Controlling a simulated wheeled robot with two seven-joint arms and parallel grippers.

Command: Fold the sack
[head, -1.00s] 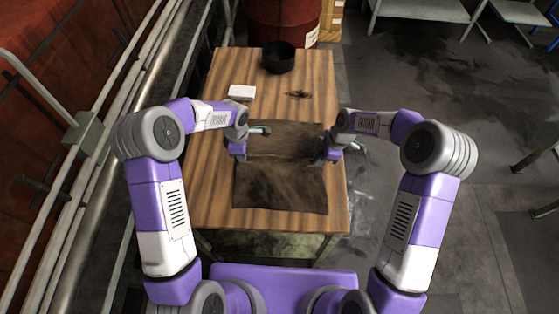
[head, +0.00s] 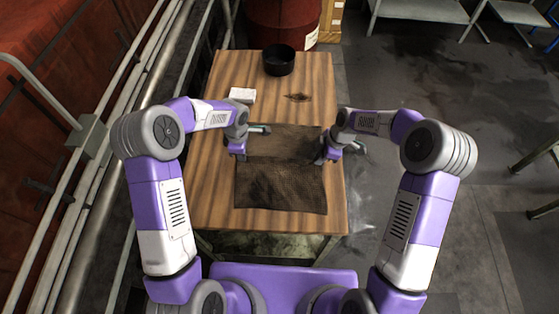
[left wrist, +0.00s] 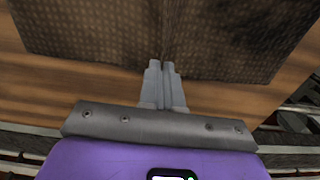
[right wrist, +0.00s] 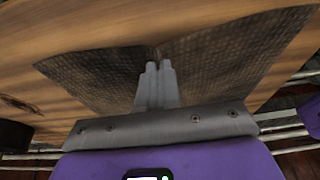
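The dark brown woven sack (head: 282,188) lies spread on the wooden table, with a crease running across its middle between my two grippers. My left gripper (head: 240,155) is at the left end of this crease. In the left wrist view its fingers (left wrist: 161,66) are together on the sack's edge (left wrist: 225,35), where the cloth is pinched into a ridge. My right gripper (head: 318,160) is at the right end of the crease. In the right wrist view its fingers (right wrist: 158,67) are together on the pinched edge of the sack (right wrist: 225,60). The fingertips hide the cloth between them.
The wooden table (head: 220,195) is clear in front of the sack. A black bowl (head: 279,62), a white block (head: 241,95) and a dark mark (head: 297,97) are at its far end. A red barrel (head: 280,22) stands behind it. Pipes run along the left.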

